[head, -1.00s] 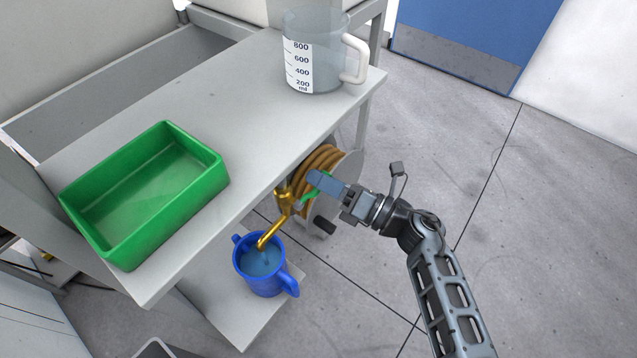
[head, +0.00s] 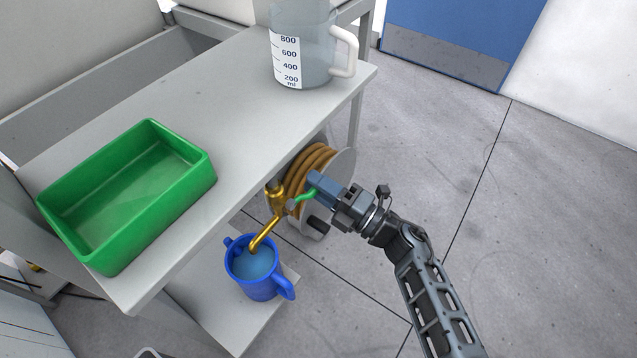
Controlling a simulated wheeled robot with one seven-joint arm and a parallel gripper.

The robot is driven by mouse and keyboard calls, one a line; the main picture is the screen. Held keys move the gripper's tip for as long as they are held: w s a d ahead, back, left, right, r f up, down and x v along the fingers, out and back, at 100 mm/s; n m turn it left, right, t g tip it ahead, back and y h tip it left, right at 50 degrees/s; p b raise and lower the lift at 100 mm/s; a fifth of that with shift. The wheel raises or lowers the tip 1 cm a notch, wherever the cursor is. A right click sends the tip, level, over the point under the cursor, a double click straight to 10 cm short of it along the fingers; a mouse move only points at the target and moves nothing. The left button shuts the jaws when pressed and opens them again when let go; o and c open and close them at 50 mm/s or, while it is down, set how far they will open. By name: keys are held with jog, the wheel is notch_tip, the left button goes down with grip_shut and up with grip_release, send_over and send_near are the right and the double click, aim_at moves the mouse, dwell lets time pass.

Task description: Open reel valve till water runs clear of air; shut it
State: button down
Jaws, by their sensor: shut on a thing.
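The brass valve (head: 276,194) sits at the hose reel (head: 320,172) below the bench edge. Its green lever (head: 307,195) points right, towards my gripper (head: 318,188), which is shut on the lever's outer end; the fingers hide that end. The brass spout (head: 263,235) slopes down left, with its tip over the mouth of a blue mug (head: 262,285). Bluish water (head: 257,264) shows in the mug. I cannot make out a stream or bubbles at the spout tip.
The mug stands on a low grey shelf (head: 215,315). On the bench (head: 215,105) are an empty green tray (head: 60,215) and a clear measuring jug (head: 310,50) near the right corner. A dark reel handle (head: 318,226) sticks out below my gripper. The floor at right is clear.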

jog(key=shift+d+f, duration=0.1)
jog(key=shift+f, duration=0.05)
jog(key=c, duration=1)
grip_release()
jog(key=v, duration=0.7)
jog(key=shift+s+d+f, duration=0.1)
jog(key=shift+s+d, duration=0.15)
jog(key=s+d+r+m+t+h, duration=0.1)
jog(key=s+d+r+m+h, duration=0.3)
jog(key=s+m, duration=0.5)
jog(key=s+d+r+m+t+h, duration=0.1)
jog(key=s+d+r+m+h, duration=0.3)
jog(key=s+m, duration=0.6)
jog(key=s+d+r+m+t+h, duration=0.1)
jog(key=s+d+r+m+h, duration=0.4)
jog(key=s+m, duration=0.5)
jog(key=shift+s+d+r+h, duration=0.1)
jog(key=shift+s+r+h, duration=0.35)
jog(key=shift+s, duration=0.85)
jog(key=shift+s+a+r+h, duration=0.1)
jog(key=shift+s+r+h, duration=0.1)
jog(key=shift+s+h, duration=0.8)
jog(key=shift+s+d+r+h, duration=0.1)
jog(key=shift+s+r+h, duration=0.2)
jog(key=shift+s, duration=1.3)
